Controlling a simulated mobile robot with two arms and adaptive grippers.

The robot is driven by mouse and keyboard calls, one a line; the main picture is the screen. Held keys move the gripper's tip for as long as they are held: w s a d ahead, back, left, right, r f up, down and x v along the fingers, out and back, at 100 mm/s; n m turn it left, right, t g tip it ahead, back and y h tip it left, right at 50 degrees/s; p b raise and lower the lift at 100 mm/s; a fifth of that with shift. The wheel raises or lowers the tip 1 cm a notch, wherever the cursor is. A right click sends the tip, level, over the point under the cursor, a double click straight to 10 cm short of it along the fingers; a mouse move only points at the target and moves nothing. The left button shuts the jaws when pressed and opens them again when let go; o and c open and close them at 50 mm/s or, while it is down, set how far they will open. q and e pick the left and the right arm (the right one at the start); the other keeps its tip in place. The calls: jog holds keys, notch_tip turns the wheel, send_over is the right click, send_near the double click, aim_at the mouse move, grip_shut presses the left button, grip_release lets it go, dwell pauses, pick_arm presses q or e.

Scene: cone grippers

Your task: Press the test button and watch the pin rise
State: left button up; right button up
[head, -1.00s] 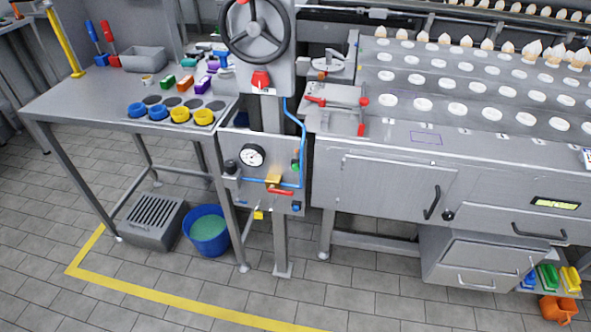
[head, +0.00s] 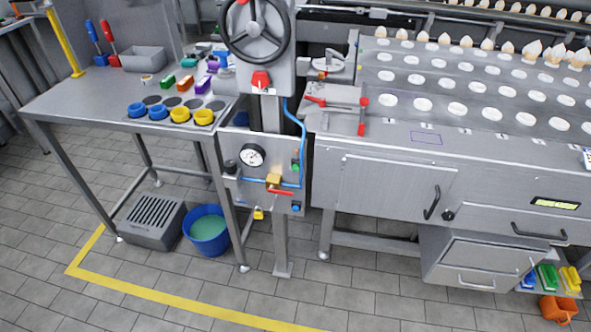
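A steel control panel (head: 262,148) hangs on a post between the table and the machine. It carries a green button (head: 296,167) on its right side and a blue button (head: 295,208) at its lower right corner. A round gauge (head: 252,155) and a brass valve with a red lever (head: 280,191) are on it too. Which button is the test button I cannot tell, and I cannot make out a pin. A red knob (head: 261,79) sits below a large handwheel (head: 254,30) on the column. Neither of my grippers is in view.
A steel table (head: 80,105) with blue and yellow rings stands at left. A blue bucket (head: 208,244) and a grey slotted box (head: 150,238) are on the floor below it. The machine (head: 400,170) with rows of white cups fills the right. The tiled floor in front is clear.

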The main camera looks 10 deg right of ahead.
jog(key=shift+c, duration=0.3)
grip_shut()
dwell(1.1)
